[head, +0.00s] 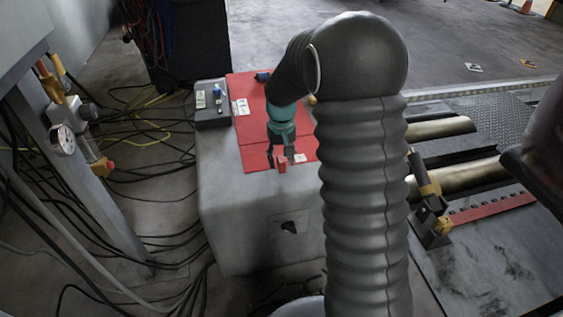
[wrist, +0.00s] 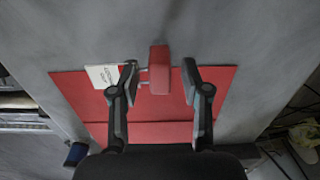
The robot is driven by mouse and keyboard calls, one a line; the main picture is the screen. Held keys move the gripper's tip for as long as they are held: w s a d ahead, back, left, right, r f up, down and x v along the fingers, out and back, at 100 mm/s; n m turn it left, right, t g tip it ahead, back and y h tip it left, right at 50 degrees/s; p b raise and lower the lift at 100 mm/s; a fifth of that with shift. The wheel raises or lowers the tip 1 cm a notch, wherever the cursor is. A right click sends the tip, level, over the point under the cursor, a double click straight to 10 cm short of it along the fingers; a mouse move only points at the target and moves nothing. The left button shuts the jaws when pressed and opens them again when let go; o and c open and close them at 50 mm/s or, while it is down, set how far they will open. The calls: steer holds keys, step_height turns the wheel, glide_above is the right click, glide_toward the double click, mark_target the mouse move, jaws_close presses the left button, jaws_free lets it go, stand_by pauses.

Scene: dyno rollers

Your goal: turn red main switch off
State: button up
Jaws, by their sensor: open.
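The red main switch shows as a small red block handle (head: 281,164) at the near edge of a red panel (head: 249,157) on top of a grey cabinet. In the wrist view the red handle (wrist: 159,70) stands between the two dark fingers of my gripper (wrist: 160,82). The fingers are apart, with a gap on each side of the handle; the left gap looks narrower. A white label (wrist: 104,75) lies on the panel left of the handle in the wrist view. In the head view my gripper (head: 281,154) is over the panel, partly hiding the handle.
A dark grey box with a blue knob (head: 212,118) sits left of the panel. A gauge (head: 63,140) on a post stands at the far left. Cables cover the floor (head: 150,195). Metal rollers (head: 440,127) lie at right. My arm hides the cabinet's right side.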

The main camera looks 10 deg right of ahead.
mark_target(282, 159)
step_height(282, 159, up, 10)
steer(key=s+r+t, duration=0.3)
steer(key=s+r, duration=0.6)
steer(key=s, duration=0.5)
steer(key=s+t, duration=0.2)
steer(key=s, duration=1.3)
steer(key=shift+f+t, duration=0.3)
steer(key=shift+f, duration=0.15)
steer(key=shift+o, duration=0.2)
steer(key=shift+s, duration=0.1)
